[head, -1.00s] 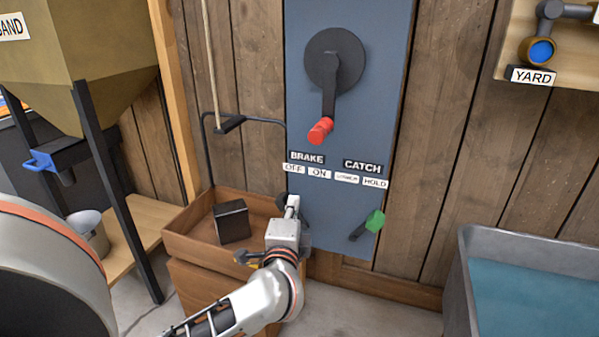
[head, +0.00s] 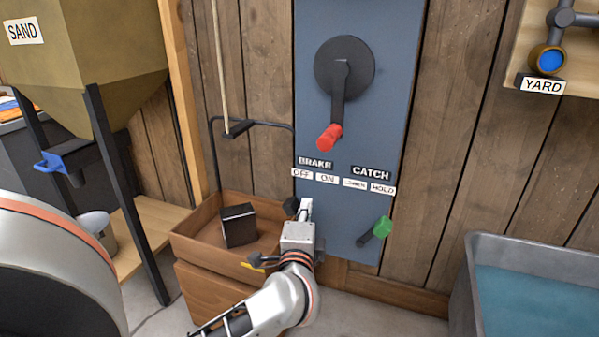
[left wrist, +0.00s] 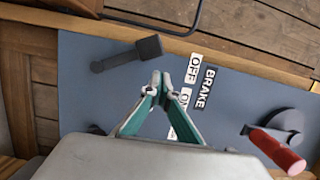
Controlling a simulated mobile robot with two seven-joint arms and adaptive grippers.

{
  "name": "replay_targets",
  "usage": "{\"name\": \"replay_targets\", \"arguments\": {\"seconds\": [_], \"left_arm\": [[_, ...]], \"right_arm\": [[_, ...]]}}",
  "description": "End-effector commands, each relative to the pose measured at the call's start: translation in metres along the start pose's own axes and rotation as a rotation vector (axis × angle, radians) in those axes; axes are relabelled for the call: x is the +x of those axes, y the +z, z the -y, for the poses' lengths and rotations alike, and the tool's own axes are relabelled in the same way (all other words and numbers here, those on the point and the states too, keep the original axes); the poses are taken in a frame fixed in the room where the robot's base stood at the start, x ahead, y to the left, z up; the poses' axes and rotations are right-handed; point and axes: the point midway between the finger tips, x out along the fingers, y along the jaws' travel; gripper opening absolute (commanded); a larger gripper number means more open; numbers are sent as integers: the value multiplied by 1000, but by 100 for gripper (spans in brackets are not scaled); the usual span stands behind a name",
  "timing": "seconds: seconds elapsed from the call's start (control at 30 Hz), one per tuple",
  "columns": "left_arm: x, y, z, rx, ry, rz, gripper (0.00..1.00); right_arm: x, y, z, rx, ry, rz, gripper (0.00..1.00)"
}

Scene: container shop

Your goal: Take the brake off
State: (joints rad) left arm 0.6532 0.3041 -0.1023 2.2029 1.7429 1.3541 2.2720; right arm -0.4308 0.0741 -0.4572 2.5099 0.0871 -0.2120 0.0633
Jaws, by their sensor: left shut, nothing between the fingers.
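The brake lever's dark knob (head: 291,206) is at the left edge of the blue-grey panel (head: 340,215), below the OFF label (head: 302,174). In the left wrist view the brake lever (left wrist: 148,48) shows as a dark block on a rod, leaning to the OFF side. My left gripper (head: 306,205) is just right of the knob. In the left wrist view its fingertips (left wrist: 161,78) are together and empty, with a small gap to the knob on the ON side. The BRAKE label (head: 315,162) is above. My right gripper is not in view.
The green-tipped catch lever (head: 382,227) leans right below HOLD. A crank with a red handle (head: 329,137) hangs above the labels. A wooden box (head: 200,250) holding a black block (head: 238,225) stands left of my gripper. A water tank (head: 470,270) stands at right.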

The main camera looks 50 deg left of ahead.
Motion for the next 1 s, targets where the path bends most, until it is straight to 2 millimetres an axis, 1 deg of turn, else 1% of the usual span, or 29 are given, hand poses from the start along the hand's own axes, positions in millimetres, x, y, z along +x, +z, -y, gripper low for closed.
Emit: {"name": "replay_targets", "arguments": {"seconds": [0.03,0.07,0.13,0.3,0.4,0.5,0.6,0.7,1.0], "left_arm": [[-3,-9,12,-13,-6,-2,0],[-5,-14,16,-14,-6,-3,0],[-22,-12,13,-8,-1,-4,0],[-60,-11,17,-6,0,-6,0],[-78,-11,18,-5,0,-6,0],[-91,-11,19,-4,0,-7,0],[-100,-11,20,-3,-1,-7,0],[-104,-10,21,-3,-2,-6,0],[-105,-10,20,-2,-2,-6,0]], "right_arm": [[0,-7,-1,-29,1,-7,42],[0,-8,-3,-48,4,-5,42],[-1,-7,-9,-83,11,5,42],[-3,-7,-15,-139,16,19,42],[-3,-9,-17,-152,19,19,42],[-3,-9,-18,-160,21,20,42],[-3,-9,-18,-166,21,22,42],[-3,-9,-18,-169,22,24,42],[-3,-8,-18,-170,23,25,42]]}}
